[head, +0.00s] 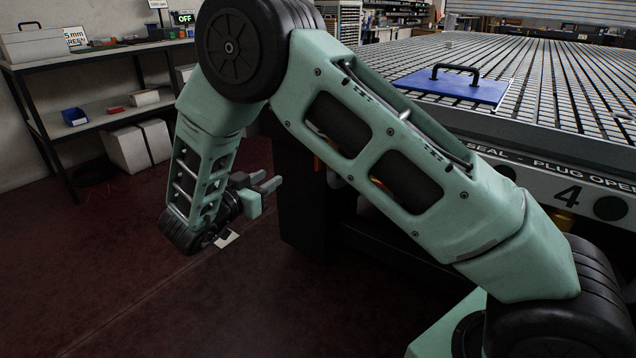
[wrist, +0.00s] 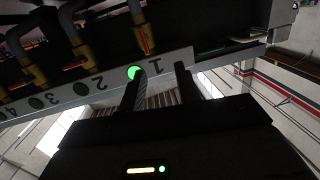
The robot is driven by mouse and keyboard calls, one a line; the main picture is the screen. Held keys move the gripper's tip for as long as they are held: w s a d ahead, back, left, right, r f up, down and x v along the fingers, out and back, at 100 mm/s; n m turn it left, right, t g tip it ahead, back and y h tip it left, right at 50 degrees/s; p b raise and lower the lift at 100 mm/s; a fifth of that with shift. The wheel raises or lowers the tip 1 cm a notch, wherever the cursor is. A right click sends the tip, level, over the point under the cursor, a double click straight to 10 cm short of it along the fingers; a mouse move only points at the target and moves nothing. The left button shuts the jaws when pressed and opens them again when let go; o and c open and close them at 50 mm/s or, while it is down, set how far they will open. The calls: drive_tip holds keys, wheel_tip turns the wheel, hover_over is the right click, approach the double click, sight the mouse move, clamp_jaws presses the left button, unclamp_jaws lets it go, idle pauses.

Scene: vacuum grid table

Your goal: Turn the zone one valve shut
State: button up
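The zone one valve (wrist: 144,38) shows in the wrist view, which is upside down. It is a brass-yellow body with a thin red handle lying along it, on a grey hose, next to the "1" on the pale label strip (wrist: 110,80). A green light (wrist: 134,72) glows beside that number. My gripper (wrist: 160,82) is open, its two dark fingers apart with nothing between them, pointing toward the strip. In the head view my gripper (head: 266,182) is low, left of the table's dark side. The valve is hidden in the head view.
More valves (wrist: 84,54) with hoses stand in a row beside it. The grid table (head: 560,75) carries a blue plate with a black handle (head: 455,84). A shelf (head: 100,106) stands at the left with a sign reading "OFF" (head: 184,18). Red floor (head: 130,270) is open below my arm.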

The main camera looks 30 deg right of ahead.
sight(316, 160)
drive_tip(key=shift+m+g+h, duration=0.4)
drive_tip(key=shift+g+h, duration=0.3)
drive_tip(key=shift+h, duration=0.1)
drive_tip(key=b+x, duration=0.1)
drive_tip(key=x, duration=0.5)
drive_tip(key=s+f+b+x, duration=0.1)
drive_tip(key=x, duration=0.4)
drive_tip(key=b+x, duration=0.2)
drive_tip(key=x, duration=0.4)
drive_tip(key=shift+s+d+f, duration=0.2)
drive_tip(key=shift+d, duration=0.45)
clamp_jaws()
